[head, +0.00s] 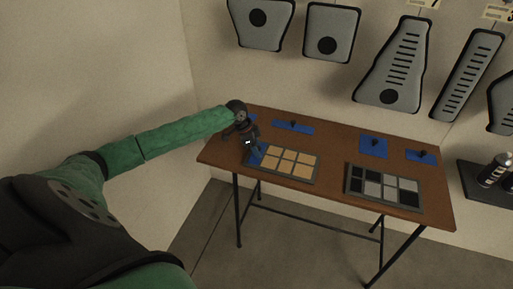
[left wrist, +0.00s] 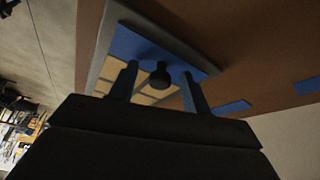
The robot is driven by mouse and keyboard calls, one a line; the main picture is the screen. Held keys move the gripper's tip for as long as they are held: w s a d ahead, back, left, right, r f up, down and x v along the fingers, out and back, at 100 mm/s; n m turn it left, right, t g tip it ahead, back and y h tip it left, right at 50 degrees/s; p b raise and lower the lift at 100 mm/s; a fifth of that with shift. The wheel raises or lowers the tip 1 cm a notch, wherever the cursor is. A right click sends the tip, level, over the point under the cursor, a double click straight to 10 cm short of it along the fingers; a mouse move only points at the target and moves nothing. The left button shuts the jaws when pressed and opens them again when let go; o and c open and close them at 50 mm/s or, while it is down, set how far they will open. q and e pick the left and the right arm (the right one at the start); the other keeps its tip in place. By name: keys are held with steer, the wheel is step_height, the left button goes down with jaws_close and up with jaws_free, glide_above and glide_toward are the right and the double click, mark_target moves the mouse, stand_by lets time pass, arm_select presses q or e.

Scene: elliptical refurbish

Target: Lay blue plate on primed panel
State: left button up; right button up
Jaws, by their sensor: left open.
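A blue plate (head: 257,156) lies at the left end of a grey-framed panel (head: 309,179) with tan squares. My left gripper (head: 252,150) is over this plate and hides part of it. In the left wrist view the plate (left wrist: 130,44) has a black knob (left wrist: 160,77). The two fingers of the left gripper (left wrist: 159,72) are open, one on each side of the knob; I cannot tell if they touch it. A second panel (head: 380,197) with black and grey squares lies to the right. I cannot tell which panel is the primed one. My right gripper is out of view.
More blue plates with dark knobs lie along the back of the brown table (head: 335,147): a long one (head: 293,127), a squarish one (head: 373,147) and a smaller one (head: 421,156). Bare tabletop separates the panels. Spray cans (head: 494,170) stand on a shelf at right.

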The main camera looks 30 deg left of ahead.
arm_select(q)
steer(key=b+v, duration=0.2)
steer(key=v, duration=0.4)
steer(key=shift+s+a+r, duration=0.1)
steer(key=shift+a+r, duration=0.05)
steer(key=shift+r, duration=0.05)
steer(key=shift+s+a+r, duration=0.1)
steer(key=shift+a+r, duration=0.05)
steer(key=shift+r, duration=0.4)
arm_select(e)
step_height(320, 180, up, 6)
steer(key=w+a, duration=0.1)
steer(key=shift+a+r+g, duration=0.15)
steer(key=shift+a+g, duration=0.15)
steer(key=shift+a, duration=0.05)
